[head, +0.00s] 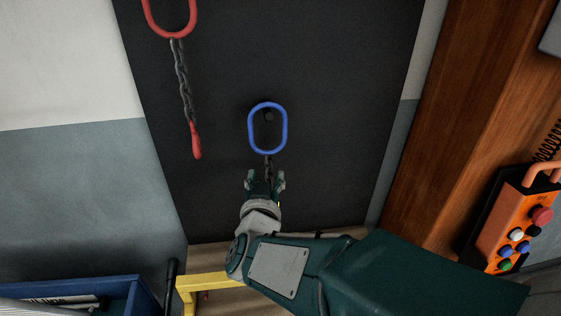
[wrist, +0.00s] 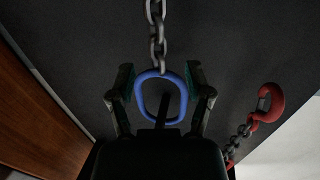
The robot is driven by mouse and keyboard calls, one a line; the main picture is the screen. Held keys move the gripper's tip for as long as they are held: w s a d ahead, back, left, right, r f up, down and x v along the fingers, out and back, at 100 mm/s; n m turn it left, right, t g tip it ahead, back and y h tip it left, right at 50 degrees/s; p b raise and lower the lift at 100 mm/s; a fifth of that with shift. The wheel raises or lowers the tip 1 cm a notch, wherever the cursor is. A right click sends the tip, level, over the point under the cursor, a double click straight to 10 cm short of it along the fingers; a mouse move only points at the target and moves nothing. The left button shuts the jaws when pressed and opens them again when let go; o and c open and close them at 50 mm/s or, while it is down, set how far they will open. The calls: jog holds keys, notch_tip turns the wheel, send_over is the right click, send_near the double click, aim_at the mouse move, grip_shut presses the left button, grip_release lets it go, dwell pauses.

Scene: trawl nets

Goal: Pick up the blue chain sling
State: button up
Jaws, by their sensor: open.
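The blue chain sling's oval ring (head: 252,130) hangs on a dark peg (head: 269,115) on the black panel, with its grey chain (head: 268,163) running down behind my gripper. The chain's lower end is hidden in the head view. My gripper (head: 266,178) is just below the ring, open and pointing at the panel. In the wrist view, the blue ring (wrist: 139,97) appears between the two spread fingers of my gripper (wrist: 160,76), and the chain (wrist: 157,35) runs to the top edge. I cannot tell whether a finger touches the ring.
A red sling (head: 196,140) hangs to the left on the black panel (head: 330,70); its hook (wrist: 270,104) is at right in the wrist view. A wooden post (head: 460,100) and orange control box (head: 507,225) stand right. A blue bin (head: 140,290) and yellow frame (head: 205,283) are low left.

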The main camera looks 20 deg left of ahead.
aim_at(269, 165)
jog(key=x, duration=0.3)
jog(key=shift+w+d, duration=0.15)
jog(key=shift+w, duration=0.65)
jog(key=shift+w+a, duration=0.15)
jog(key=shift+a, duration=0.3)
grip_shut()
jog(key=shift+d, duration=0.15)
jog(key=shift+r, duration=0.1)
